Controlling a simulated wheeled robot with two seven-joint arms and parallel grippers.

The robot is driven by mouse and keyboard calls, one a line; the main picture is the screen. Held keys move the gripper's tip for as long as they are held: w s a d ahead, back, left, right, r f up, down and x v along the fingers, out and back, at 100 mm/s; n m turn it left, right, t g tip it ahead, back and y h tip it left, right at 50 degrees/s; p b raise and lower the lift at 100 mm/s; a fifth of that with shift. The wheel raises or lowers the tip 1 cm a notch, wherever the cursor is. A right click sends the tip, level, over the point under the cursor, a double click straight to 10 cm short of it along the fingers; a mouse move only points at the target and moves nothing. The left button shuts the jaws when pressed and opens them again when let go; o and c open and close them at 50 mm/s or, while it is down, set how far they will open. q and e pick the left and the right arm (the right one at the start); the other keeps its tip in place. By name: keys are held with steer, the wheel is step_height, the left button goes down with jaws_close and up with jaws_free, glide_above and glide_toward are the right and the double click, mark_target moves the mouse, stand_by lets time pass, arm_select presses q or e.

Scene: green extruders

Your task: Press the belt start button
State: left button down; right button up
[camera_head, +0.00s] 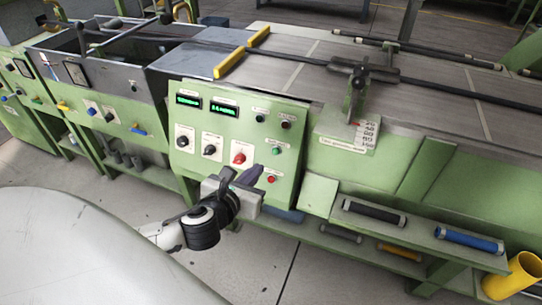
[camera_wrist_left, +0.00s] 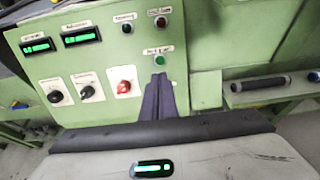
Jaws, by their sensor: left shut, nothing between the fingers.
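The green control panel (camera_head: 222,150) stands on the front of the machine, below the belt. A green button (camera_head: 276,151) sits on its right side and also shows in the left wrist view (camera_wrist_left: 160,60). A red button (camera_head: 271,179) is below it, and the left wrist view hides it behind the fingers. My left gripper (camera_head: 250,175) is in front of the panel's lower right. Its dark fingers (camera_wrist_left: 160,80) are shut and empty, with tips just below the green button in the wrist view. I cannot tell whether they touch the panel. The button labels are too small to read surely. My right gripper is not in view.
A red knob (camera_head: 239,158) and two black knobs sit left of the fingers. A dark button (camera_head: 260,117) and a dark red one (camera_head: 286,124) are above the green button. A shelf (camera_head: 392,232) with rollers is to the right. The grey belt (camera_head: 290,75) lies behind the panel.

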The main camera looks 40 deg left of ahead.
mark_target(275, 151)
arm_select(q)
steer(key=b+x, duration=0.1)
steer(key=x, duration=1)
steer(key=shift+w+f, duration=0.1)
steer(key=shift+w, duration=0.15)
